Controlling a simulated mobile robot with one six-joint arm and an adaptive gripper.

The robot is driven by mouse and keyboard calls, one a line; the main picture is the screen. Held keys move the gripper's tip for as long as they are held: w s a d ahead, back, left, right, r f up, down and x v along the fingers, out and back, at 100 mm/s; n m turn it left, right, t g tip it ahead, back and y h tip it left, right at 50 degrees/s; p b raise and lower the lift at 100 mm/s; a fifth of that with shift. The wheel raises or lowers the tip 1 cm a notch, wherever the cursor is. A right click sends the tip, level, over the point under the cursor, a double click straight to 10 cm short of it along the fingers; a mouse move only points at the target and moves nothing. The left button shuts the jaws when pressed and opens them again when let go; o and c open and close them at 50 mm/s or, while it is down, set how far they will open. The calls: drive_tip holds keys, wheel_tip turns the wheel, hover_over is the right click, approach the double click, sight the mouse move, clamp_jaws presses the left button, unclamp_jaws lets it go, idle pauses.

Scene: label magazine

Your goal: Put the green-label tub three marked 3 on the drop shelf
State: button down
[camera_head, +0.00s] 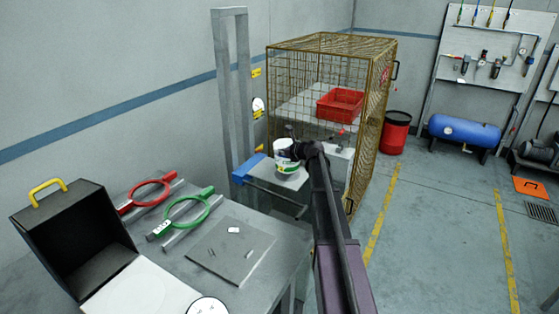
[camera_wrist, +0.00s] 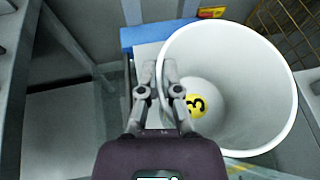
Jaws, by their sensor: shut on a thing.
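A white open-topped tub (camera_head: 287,156) with a green band on its label is in the head view, over a small light shelf (camera_head: 291,182) with a blue part at its left end. In the wrist view the tub (camera_wrist: 265,75) is seen from above, and a yellow disc marked 3 shows at its bottom. My gripper (camera_wrist: 168,72) is shut on the tub's left wall, one finger inside and one outside. In the head view my gripper (camera_head: 300,146) is at the tub's right side. I cannot tell whether the tub's base touches the shelf.
A wire cage (camera_head: 330,70) with a red crate (camera_head: 340,105) stands just behind the shelf. A grey post frame (camera_head: 232,90) rises at its left. A bench (camera_head: 190,262) at front left holds a black open box (camera_head: 75,240) and red and green ring tools.

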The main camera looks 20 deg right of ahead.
drive_tip(key=shift+s+f+b, duration=0.1)
drive_tip(key=shift+f+b, duration=1.35)
drive_tip(key=shift+f, duration=0.3)
drive_tip(key=c, duration=0.8)
unclamp_jaws()
drive_tip(key=p+v, duration=0.4)
drive_tip(key=v, duration=0.8)
drive_tip(key=shift+p, duration=0.3)
drive_tip(key=shift+r, duration=0.1)
